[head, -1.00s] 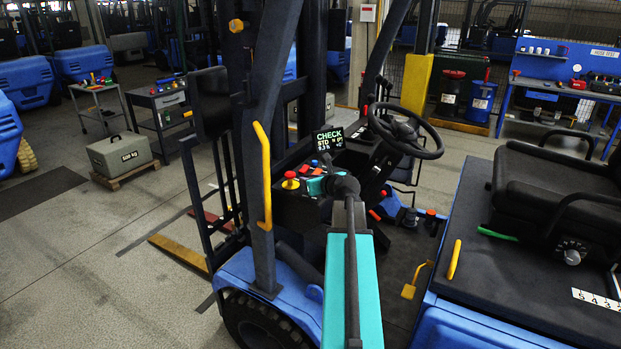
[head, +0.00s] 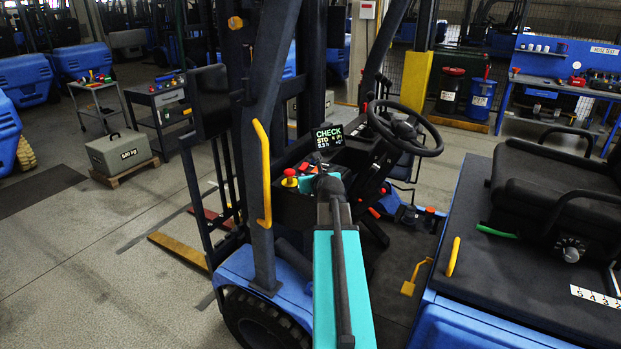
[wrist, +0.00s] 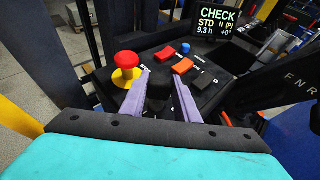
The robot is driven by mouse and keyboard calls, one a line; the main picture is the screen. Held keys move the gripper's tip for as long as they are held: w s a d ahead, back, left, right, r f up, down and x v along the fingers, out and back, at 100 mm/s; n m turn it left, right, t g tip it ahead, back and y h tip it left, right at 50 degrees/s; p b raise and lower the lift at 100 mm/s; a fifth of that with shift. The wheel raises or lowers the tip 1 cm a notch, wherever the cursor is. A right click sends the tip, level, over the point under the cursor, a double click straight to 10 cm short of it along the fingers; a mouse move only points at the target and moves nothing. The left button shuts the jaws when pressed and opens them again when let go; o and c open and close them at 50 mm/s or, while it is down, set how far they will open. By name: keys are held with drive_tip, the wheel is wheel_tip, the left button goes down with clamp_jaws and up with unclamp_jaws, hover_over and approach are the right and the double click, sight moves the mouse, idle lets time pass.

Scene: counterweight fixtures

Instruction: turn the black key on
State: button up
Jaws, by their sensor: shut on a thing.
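The black key (wrist: 158,90) is on the dark console (wrist: 205,92) in the wrist view, between the two purple fingers of my gripper (wrist: 160,88). The fingers are shut on it, one on each side. The key's lower part and its exact angle are hard to make out, dark on dark. In the head view my arm hides the key and most of the gripper.
A red mushroom button on a yellow base (wrist: 125,62) stands close left of the fingers. Red (wrist: 164,54), orange (wrist: 182,66) and blue (wrist: 185,47) switches lie just beyond. The steering wheel (head: 428,152) and a dark post with a yellow handle (head: 262,170) flank my arm.

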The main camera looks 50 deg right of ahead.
drive_tip(key=o, duration=1)
drive_tip(key=shift+o, duration=0.2)
drive_tip(key=shift+s, duration=0.15)
drive_tip(key=shift+b+v, duration=0.95)
drive_tip(key=shift+v, duration=1.65)
drive_tip(key=b+v, duration=0.2)
drive_tip(key=shift+s+a, duration=0.15)
drive_tip(key=shift+s, duration=0.05)
drive_tip(key=shift+s+a+r+b, duration=0.15)
drive_tip(key=shift+s+r+b, duration=0.05)
drive_tip(key=shift+b, duration=0.85)
drive_tip(key=b, duration=0.3)
drive_tip(key=shift+s+a+r, duration=0.15)
drive_tip(key=shift+s+a, duration=0.05)
drive_tip(key=shift+s, duration=0.05)
